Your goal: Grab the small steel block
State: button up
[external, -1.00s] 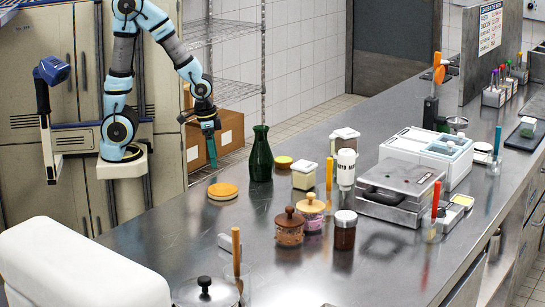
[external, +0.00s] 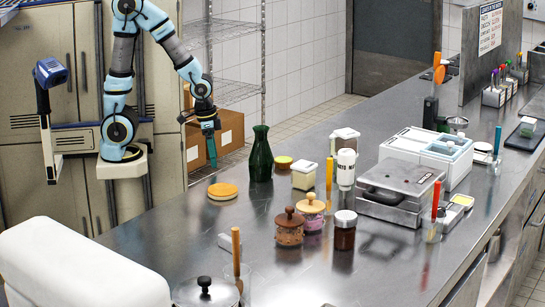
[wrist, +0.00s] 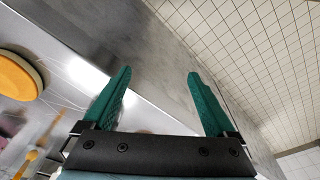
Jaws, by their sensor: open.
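A small grey steel block (external: 226,241) lies on the steel counter (external: 330,275) near its front, behind the lidded pot and beside an orange-handled tool. My gripper (external: 212,160) hangs at the counter's far left edge, well behind and above the block. In the wrist view my gripper (wrist: 159,75) shows two green fingers spread apart with nothing between them. The block cannot be made out in the wrist view.
A round yellow-topped item (external: 222,190) and a green bottle (external: 260,155) stand near my gripper. Several jars, including a brown-lidded jar (external: 289,228), stand mid-counter. A lidded pot (external: 204,292) is at the front. The counter between the round item and block is clear.

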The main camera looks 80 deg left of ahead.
jog(key=c, duration=0.4)
jog(key=shift+r, duration=0.1)
